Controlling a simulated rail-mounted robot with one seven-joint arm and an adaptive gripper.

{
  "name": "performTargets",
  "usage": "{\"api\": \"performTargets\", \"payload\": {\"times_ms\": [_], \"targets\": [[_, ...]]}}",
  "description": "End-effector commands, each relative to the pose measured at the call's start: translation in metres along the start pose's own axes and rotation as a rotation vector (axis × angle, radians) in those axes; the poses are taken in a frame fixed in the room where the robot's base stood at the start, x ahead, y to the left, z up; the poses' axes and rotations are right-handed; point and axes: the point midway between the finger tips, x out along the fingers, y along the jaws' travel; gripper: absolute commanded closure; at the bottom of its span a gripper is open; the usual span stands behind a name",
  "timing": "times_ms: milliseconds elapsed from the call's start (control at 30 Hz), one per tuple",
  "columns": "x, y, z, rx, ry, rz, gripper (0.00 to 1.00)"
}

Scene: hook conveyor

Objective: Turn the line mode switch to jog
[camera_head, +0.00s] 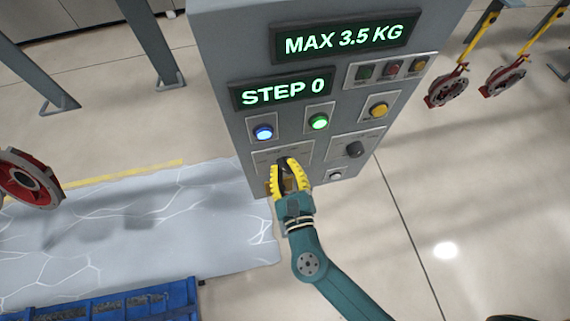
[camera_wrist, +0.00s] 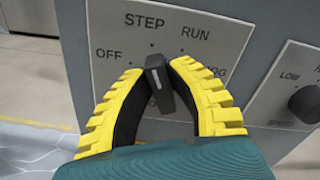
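The line mode switch (camera_wrist: 158,84) is a dark knob with a pale pointer mark, on a grey plate labelled OFF, STEP, RUN and a partly covered label ending in "OG". Its pointer end faces the dot under STEP. My gripper (camera_wrist: 156,70) has its yellow-and-black fingers on either side of the knob, with the fingertips against it, and looks shut on it. In the head view my gripper (camera_head: 288,168) is at the panel's lower left plate and covers the knob. The display (camera_head: 283,90) reads STEP 0.
The grey control cabinet (camera_head: 222,57) also carries a second knob (camera_head: 355,149) to the right, lit blue (camera_head: 264,133) and green (camera_head: 319,122) buttons, and a yellow button (camera_head: 379,110). A MAX 3.5 KG display (camera_head: 345,40) is above. Red hooked discs (camera_head: 447,88) hang right; a blue crate (camera_head: 110,307) is lower left.

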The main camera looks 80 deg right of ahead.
Motion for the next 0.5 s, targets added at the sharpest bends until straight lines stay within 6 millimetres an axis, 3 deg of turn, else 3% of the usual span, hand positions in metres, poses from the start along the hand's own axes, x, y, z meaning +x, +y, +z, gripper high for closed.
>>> {"api": "performTargets", "payload": {"times_ms": [67,500], "targets": [[-0.0001,0.0000,0.0000,0.000,0.000,0.000,1.00],[-0.0001,0.0002,-0.0005,0.008,0.000,0.000,1.00]]}}
